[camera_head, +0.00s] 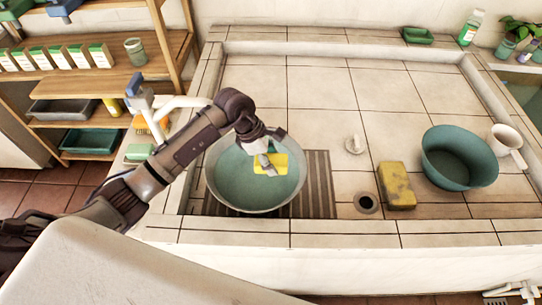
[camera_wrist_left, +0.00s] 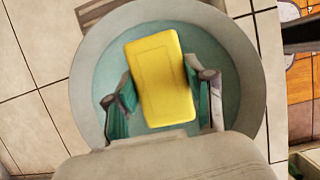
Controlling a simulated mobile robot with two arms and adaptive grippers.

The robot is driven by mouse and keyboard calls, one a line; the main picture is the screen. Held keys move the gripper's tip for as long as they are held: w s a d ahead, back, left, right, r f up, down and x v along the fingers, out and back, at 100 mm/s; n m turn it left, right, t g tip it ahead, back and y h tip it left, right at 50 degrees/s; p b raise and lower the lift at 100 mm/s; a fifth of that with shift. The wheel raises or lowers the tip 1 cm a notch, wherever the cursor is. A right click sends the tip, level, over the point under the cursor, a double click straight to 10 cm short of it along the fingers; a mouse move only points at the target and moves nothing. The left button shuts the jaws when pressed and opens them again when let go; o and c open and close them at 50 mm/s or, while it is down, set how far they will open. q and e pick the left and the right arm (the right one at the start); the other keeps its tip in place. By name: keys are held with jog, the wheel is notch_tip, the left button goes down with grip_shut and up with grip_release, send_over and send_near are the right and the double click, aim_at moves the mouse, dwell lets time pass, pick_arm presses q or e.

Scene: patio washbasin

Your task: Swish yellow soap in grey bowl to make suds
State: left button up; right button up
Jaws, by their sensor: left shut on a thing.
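The grey bowl (camera_head: 213,185) sits on the tiled basin and shows a blue-green inside; its pale rim also rings the left wrist view (camera_wrist_left: 252,75). My left gripper (camera_head: 267,163) reaches in over the bowl from above. It is shut on the yellow soap (camera_head: 276,168), a rectangular bar. In the left wrist view the soap (camera_wrist_left: 162,75) lies between my two fingers (camera_wrist_left: 160,108), inside the outline of the bowl. I cannot tell whether the soap touches the water or how deep it is. No suds are visible. My right gripper is not in view.
A slatted rack (camera_head: 318,185) lies under and beside the bowl. Shelves (camera_head: 100,90) stand at the left. Tiles behind the bowl are clear.

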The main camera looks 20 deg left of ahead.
pick_arm(q)
jog(key=b, duration=0.5)
send_over(271, 190)
notch_tip(271, 190, down, 6)
notch_tip(271, 190, down, 3)
jog(key=b, duration=0.2)
jog(key=shift+b, duration=0.3)
